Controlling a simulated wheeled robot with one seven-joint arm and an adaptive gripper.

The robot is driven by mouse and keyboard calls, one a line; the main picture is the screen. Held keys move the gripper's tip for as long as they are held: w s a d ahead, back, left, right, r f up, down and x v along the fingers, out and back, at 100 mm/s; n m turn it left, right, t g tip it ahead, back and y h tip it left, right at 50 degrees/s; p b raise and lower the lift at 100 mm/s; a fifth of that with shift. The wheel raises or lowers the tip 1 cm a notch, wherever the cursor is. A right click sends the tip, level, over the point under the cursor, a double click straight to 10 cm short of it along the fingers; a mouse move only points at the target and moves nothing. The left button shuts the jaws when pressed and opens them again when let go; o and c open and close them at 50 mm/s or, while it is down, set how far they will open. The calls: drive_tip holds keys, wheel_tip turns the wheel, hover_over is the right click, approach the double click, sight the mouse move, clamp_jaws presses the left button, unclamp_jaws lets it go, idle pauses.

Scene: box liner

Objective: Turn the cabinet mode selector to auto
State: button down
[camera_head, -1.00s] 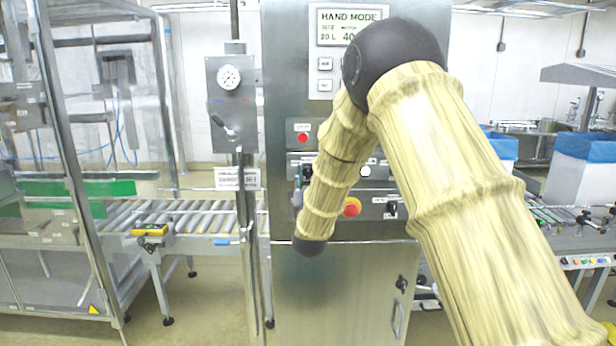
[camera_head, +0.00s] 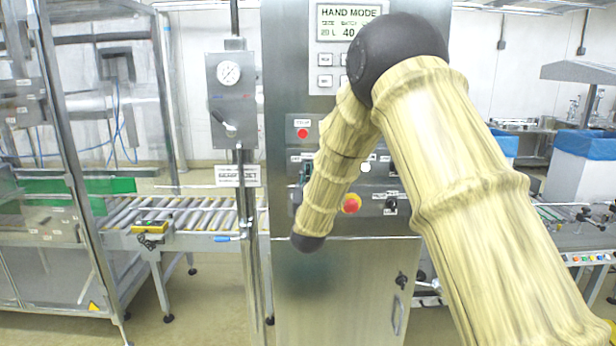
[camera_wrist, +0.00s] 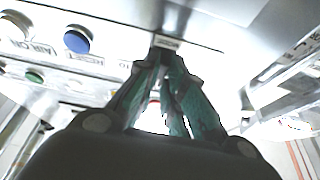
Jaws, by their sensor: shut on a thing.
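The steel control cabinet (camera_head: 340,290) stands in the middle of the head view. Its display (camera_head: 349,22) reads HAND MODE. My gripper (camera_wrist: 165,68) is at the panel, with its teal fingers closed together below a small label (camera_wrist: 167,42) too small to read. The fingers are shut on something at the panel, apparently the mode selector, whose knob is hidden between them. In the head view, a bit of my gripper (camera_head: 306,168) shows left of my forearm, which covers part of the panel. Which way the selector points cannot be seen.
A blue button (camera_wrist: 77,40) is left of my fingers in the wrist view. A roller conveyor (camera_head: 180,215) and gauge post (camera_head: 232,100) stand left.

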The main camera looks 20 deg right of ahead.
drive_tip(key=m+h+b, duration=0.1)
drive_tip(key=m+b, duration=0.1)
drive_tip(key=m+h+b, duration=0.1)
drive_tip(key=m, duration=0.1)
drive_tip(key=shift+w+r+g+b, duration=0.1)
drive_tip(key=shift+r+g+b, duration=0.1)
drive_tip(key=shift+g+b, duration=0.2)
drive_tip(key=m+g+h+b, duration=0.1)
drive_tip(key=m+b, duration=0.1)
drive_tip(key=m, duration=0.1)
drive_tip(key=shift+r+m+b, duration=0.1)
drive_tip(key=shift+m+b, duration=0.2)
drive_tip(key=shift+b, duration=0.05)
drive_tip(key=shift+r+m+g+h+b, duration=0.15)
drive_tip(key=shift+m+g+h+b, duration=0.5)
drive_tip(key=shift+m, duration=0.5)
drive_tip(key=shift+r+m+g+h+b, duration=0.15)
drive_tip(key=shift+m+g+h+b, duration=0.15)
drive_tip(key=shift+m+b, duration=0.7)
drive_tip(key=shift+m, duration=0.25)
drive_tip(key=c, duration=1.5)
unclamp_jaws()
drive_tip(key=shift+w+a, duration=0.1)
drive_tip(key=shift+w+f, duration=0.1)
drive_tip(key=shift+f, duration=0.3)
